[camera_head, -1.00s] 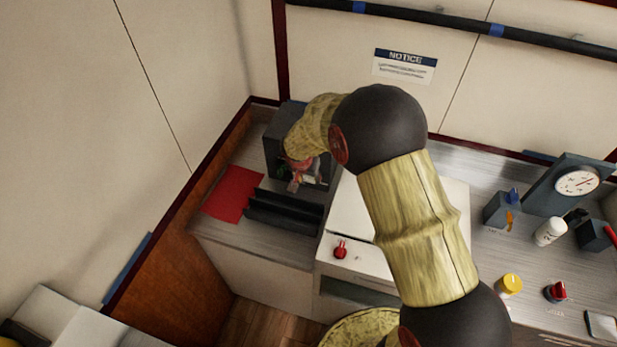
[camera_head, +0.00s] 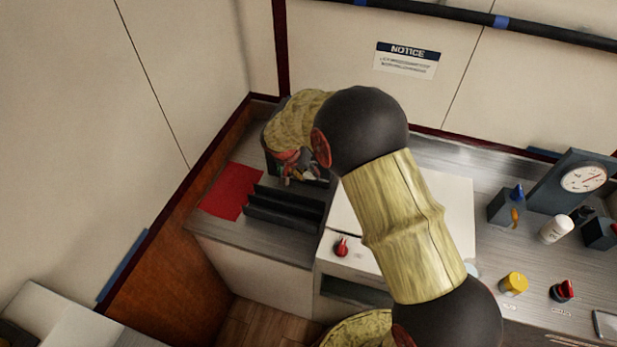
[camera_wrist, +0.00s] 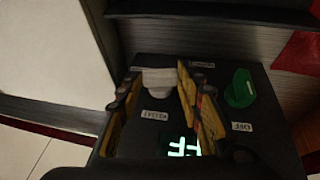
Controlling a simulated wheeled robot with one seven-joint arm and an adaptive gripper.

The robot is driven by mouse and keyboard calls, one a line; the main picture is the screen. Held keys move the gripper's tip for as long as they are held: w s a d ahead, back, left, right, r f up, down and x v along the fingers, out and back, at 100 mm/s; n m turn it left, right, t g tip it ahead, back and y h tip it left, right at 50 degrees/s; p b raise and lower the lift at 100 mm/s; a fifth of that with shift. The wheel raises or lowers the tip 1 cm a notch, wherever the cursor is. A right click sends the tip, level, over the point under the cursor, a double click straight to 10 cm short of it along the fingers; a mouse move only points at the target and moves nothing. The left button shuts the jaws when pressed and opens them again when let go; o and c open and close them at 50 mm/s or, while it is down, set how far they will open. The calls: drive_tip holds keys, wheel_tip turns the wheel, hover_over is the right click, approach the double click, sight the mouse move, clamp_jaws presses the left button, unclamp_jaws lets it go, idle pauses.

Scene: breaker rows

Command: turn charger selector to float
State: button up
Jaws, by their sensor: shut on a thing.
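The charger box is a dark box whose panel (camera_wrist: 218,82) fills the middle of the wrist view. It carries a white selector knob (camera_wrist: 157,80) with a small white label below it; I cannot read the label surely. My gripper (camera_wrist: 158,92) has a yellow-and-dark finger on each side of the white knob and is shut on it. A green knob (camera_wrist: 240,88) stands to the right, clear of the fingers, beside a label that seems to read OFF. Green lit characters (camera_wrist: 184,147) show on the panel below, partly covered. In the head view my gripper (camera_head: 293,172) hides most of the box.
A red sheet (camera_head: 232,190) and a black slotted rack (camera_head: 284,208) lie in front of the box. A red knob (camera_head: 341,246) sits on the white cabinet to the right. A yellow knob (camera_head: 514,283) and a gauge (camera_head: 580,180) stand farther right.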

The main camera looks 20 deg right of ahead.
drive_tip(key=h, duration=0.1)
drive_tip(key=g+h+b, duration=0.1)
drive_tip(key=h+b, duration=0.1)
drive_tip(key=shift+w+a+f+n+g, duration=0.3)
drive_tip(key=shift+w+a+n+g, duration=0.05)
drive_tip(key=shift+a+n+g, duration=0.05)
drive_tip(key=shift+w+a+f+n+g+h+b, duration=0.1)
drive_tip(key=shift+n+g+h+b, duration=0.1)
drive_tip(key=shift+g+h, duration=0.3)
drive_tip(key=shift+a+f+n+g+h+b, duration=0.1)
drive_tip(key=shift+g+h+b, duration=0.1)
drive_tip(key=shift+h, duration=0.5)
drive_tip(key=h, duration=0.1)
drive_tip(key=n+g+h+b, duration=0.1)
drive_tip(key=h, duration=0.1)
drive_tip(key=shift+w+a+f, duration=0.15)
drive_tip(key=shift+a+f, duration=0.05)
drive_tip(key=shift+f, duration=0.15)
drive_tip(key=shift+f+n+g+h+b, duration=0.1)
drive_tip(key=shift+n+g+h+b, duration=0.3)
drive_tip(key=shift+h, duration=0.7)
drive_tip(key=o, duration=1.2)
drive_tip(key=shift+g, duration=0.3)
drive_tip(key=shift+c, duration=0.2)
